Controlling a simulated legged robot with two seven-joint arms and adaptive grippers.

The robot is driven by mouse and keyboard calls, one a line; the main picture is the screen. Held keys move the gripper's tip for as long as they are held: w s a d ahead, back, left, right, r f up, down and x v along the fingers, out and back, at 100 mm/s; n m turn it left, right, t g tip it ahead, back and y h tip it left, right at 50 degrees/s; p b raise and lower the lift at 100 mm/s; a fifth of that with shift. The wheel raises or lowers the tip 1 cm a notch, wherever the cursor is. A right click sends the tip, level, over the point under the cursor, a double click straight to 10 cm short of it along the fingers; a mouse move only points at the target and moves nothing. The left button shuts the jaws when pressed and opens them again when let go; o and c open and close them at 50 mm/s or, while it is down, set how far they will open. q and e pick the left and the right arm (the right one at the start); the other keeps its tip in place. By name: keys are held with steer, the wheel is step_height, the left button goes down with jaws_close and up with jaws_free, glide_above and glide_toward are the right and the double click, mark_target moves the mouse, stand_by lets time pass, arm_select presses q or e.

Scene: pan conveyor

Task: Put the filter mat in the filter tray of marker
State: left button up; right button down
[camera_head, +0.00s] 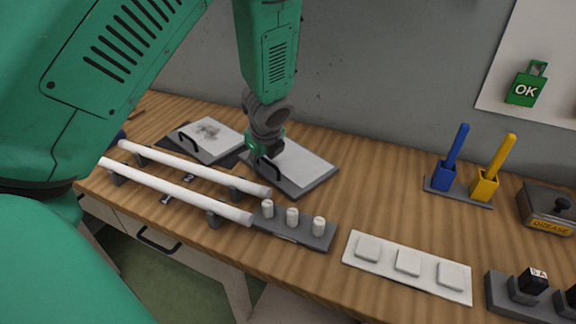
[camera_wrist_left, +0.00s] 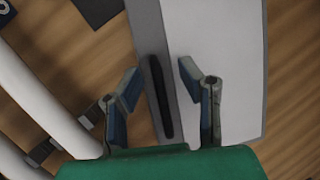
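A grey tray (camera_head: 327,181) with a clean white sheet (camera_head: 294,165) on it lies flat on the bench. My left gripper (camera_head: 267,168) is low over its left edge. In the left wrist view, the open fingers (camera_wrist_left: 160,82) stand on either side of the tray's black bar handle (camera_wrist_left: 159,98), with gaps showing. The white sheet (camera_wrist_left: 228,75) is right of the handle. A second tray (camera_head: 193,152) to the left has a black handle (camera_head: 188,143) and a white sheet with a dark smudge (camera_head: 210,130). I cannot tell which sheet is the filter mat. My right gripper is not in view.
Two white rollers (camera_head: 180,192) run along the bench front. A grey block with several white pegs (camera_head: 292,217) and a white plate with square pads (camera_head: 408,262) stand nearby. Blue (camera_head: 446,175) and yellow (camera_head: 485,185) holders and a grease box (camera_head: 550,210) are at right. Bench between is clear.

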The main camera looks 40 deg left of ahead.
arm_select(q)
steer(key=shift+a, duration=0.1)
jaws_close()
